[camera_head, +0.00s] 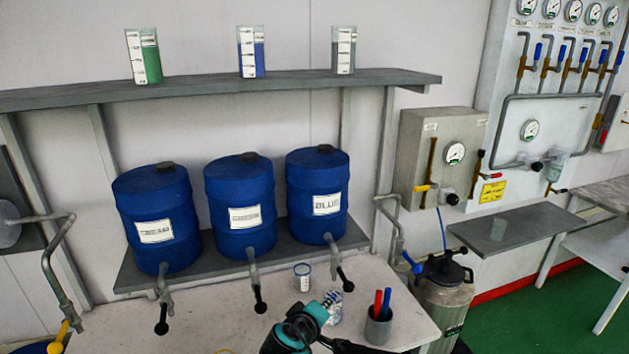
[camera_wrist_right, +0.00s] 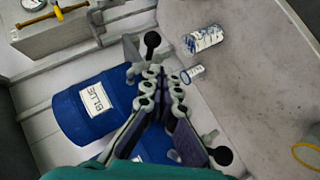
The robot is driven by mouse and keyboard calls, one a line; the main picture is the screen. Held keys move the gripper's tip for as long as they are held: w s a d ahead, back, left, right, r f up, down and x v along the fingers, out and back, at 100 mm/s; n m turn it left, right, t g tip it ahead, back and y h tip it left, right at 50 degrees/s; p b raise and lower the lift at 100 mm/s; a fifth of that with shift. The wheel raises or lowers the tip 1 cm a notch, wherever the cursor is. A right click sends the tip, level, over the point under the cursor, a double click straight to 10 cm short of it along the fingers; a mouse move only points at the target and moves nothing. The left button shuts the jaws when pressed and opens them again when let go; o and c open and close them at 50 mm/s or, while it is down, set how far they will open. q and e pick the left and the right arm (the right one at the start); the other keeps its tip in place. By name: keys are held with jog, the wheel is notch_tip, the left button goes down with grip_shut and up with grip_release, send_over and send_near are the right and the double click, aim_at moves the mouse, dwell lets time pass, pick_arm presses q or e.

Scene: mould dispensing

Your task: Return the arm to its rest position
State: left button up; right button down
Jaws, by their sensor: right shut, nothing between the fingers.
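My right gripper (camera_head: 299,312) is low in the head view, its teal wrist over the front of the white table (camera_head: 205,325). In the right wrist view my right gripper (camera_wrist_right: 163,78) has its fingers together with nothing between them. It is apart from a small clear cup (camera_head: 303,277), which also shows in the wrist view (camera_wrist_right: 192,73). A blue-and-white patterned cylinder (camera_wrist_right: 203,40) lies near that cup; in the head view it is partly hidden by my wrist. My left gripper is not in view.
Blue barrels (camera_head: 156,220) with taps stand on a grey shelf behind the table; their black tap handles (camera_head: 260,308) jut forward. A pen holder (camera_head: 379,328) and a steel canister (camera_head: 443,295) are to the right. Measuring cups (camera_head: 143,56) stand on the upper shelf.

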jog(key=s+d+f+m+g+y+b, duration=0.2)
jog(key=s+d+m+g, duration=0.15)
jog(key=s+d, duration=0.85)
jog(key=s+d+f+m+y, duration=0.2)
jog(key=s+d+f+m, duration=0.1)
jog(key=s, duration=0.8)
jog(key=shift+s+f+m+y+b, duration=0.2)
jog(key=shift+m+y+b, duration=0.25)
jog(key=shift+m, duration=0.2)
jog(key=shift+g, duration=0.25)
